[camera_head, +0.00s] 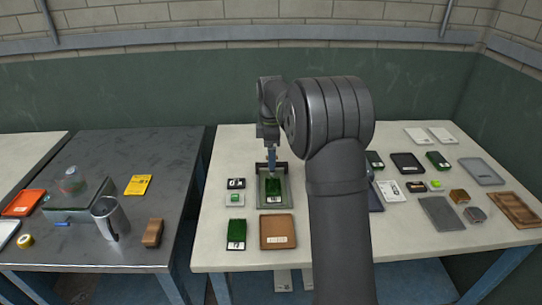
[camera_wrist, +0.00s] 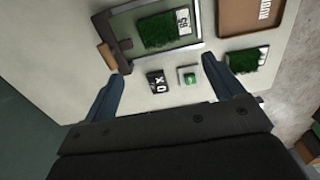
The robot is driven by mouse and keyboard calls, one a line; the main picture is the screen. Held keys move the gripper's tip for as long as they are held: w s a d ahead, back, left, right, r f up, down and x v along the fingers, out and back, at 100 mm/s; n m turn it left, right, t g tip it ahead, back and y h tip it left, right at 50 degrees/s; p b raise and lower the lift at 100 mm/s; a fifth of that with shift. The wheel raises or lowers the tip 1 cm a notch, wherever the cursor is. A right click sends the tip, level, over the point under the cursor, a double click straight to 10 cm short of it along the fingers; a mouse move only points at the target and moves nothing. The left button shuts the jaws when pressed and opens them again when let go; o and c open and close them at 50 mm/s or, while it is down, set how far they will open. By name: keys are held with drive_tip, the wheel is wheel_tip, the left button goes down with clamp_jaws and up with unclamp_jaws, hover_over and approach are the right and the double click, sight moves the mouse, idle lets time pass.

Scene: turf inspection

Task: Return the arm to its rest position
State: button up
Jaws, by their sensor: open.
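My arm reaches out over the white table (camera_head: 215,165) in the head view. My gripper (camera_head: 271,163) points down above the back end of a grey tray with a dark bar. In the wrist view my gripper (camera_wrist: 162,68) has its two blue-grey fingers spread wide with nothing between them. A green turf sample (camera_head: 273,186) with a white label lies in the grey tray (camera_head: 262,200), apart from the fingers. The same turf sample shows in the wrist view (camera_wrist: 160,30). My forearm hides part of the table's middle.
Near the tray are a black numbered card (camera_head: 236,183), a small white block with a green top (camera_head: 235,199), another turf sample (camera_head: 236,234) and a brown tray (camera_head: 278,245). Several trays and samples fill the table's right side. A dark table (camera_head: 150,200) stands left, holding a metal cup (camera_head: 108,218).

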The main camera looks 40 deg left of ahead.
approach(271, 183)
drive_tip(key=shift+s+d+f, duration=0.1)
drive_tip(key=shift+f, duration=2.45)
drive_tip(key=shift+f, duration=1.75)
wheel_tip(271, 183, up, 4)
drive_tip(key=w+d+r, duration=0.4)
drive_tip(key=d+r, duration=0.3)
drive_tip(key=d, duration=0.5)
drive_tip(key=s+d, duration=0.3)
drive_tip(key=d, duration=0.7)
drive_tip(key=s+d, duration=0.3)
drive_tip(key=d, duration=0.8)
drive_tip(key=a+f, duration=0.2)
drive_tip(key=a, duration=0.1)
drive_tip(key=s+a+f, duration=0.1)
drive_tip(key=a+f, duration=0.1)
drive_tip(key=a, duration=0.1)
drive_tip(key=s+a+f, duration=0.1)
drive_tip(key=a+f, duration=0.1)
drive_tip(key=a, duration=0.1)
drive_tip(key=shift+a+f, duration=0.15)
drive_tip(key=shift+a, duration=0.2)
